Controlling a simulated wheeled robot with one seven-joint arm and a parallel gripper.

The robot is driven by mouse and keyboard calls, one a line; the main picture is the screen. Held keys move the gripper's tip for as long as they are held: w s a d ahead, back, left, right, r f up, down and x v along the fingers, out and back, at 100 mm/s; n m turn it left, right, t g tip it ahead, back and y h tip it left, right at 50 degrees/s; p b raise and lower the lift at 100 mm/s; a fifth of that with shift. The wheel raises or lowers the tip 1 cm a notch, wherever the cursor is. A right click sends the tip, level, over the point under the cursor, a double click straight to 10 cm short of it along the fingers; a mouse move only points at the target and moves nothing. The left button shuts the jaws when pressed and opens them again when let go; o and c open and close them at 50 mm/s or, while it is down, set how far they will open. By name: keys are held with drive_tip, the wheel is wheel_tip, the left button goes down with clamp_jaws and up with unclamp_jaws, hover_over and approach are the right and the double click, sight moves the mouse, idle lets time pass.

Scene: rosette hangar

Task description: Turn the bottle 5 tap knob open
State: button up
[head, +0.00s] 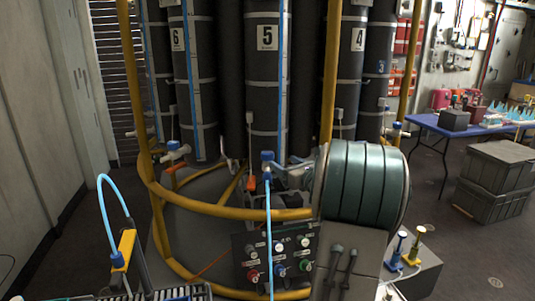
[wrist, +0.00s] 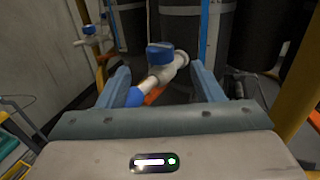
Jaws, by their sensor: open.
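Bottle 5 (head: 267,70) is a tall dark cylinder with a "5" label and a blue stripe, at the centre of the head view. Its tap has a blue knob (head: 267,156) on top, with a light blue hose (head: 269,230) running down below it. In the wrist view, a blue knob (wrist: 160,53) sits on a white tap body (wrist: 158,75). My gripper (wrist: 170,82) is open in the wrist view, with one finger at each side of this tap. The fingers look apart from the knob.
Yellow rails (head: 225,211) ring the bottles. Bottle 6's tap (head: 174,153) is to the left. A blue table (head: 470,128) and grey crates (head: 495,185) are at the right.

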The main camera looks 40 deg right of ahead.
sight(271, 155)
drive_tip(key=w+p, duration=0.1)
drive_tip(key=w, duration=0.9)
drive_tip(key=shift+w+d, duration=0.15)
drive_tip(key=shift+w, duration=0.1)
drive_tip(key=c, duration=1)
